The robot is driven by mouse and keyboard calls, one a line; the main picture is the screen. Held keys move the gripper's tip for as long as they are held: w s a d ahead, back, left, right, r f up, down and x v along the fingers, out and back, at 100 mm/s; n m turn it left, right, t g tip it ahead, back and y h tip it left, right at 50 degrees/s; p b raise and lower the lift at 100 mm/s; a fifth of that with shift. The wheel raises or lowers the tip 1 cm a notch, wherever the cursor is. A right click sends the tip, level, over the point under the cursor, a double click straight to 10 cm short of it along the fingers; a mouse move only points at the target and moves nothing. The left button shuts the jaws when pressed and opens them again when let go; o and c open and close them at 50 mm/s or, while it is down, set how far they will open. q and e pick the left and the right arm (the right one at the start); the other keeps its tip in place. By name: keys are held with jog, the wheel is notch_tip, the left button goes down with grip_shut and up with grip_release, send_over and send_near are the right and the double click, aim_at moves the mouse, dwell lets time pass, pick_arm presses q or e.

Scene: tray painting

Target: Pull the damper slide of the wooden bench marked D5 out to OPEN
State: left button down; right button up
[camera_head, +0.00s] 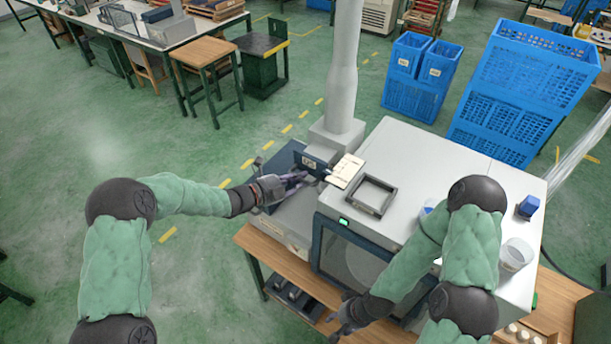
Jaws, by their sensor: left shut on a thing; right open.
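The wooden bench (265,262) carries a grey duct (342,100) whose boxy base has a dark plate with pale marking (308,162); the marking is too small to read surely. A cream plate (345,171) sticks out at the right of the duct base. My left gripper (297,177) is shut on the damper slide at the front left of the duct base; its fingers hide the gripped part. How far out the slide stands is unclear. My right gripper (343,318) is open and empty, low at the bench's front edge.
A white cabinet (440,165) with a dark window stands right of the duct. Blue crates (520,85) stand behind.

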pick_arm(q)
jog(key=shift+s+f, duration=0.1)
jog(key=shift+f, duration=0.05)
jog(key=shift+s, duration=0.15)
pick_arm(e)
jog(key=shift+w+d+f, duration=0.2)
jog(key=shift+w+f, duration=0.1)
jog(key=shift+w, duration=0.05)
pick_arm(q)
jog(key=c, duration=1.1)
grip_release()
jog(key=shift+s+a, duration=0.1)
pick_arm(e)
jog(key=shift+s, duration=0.1)
pick_arm(q)
jog(key=v, duration=1.2)
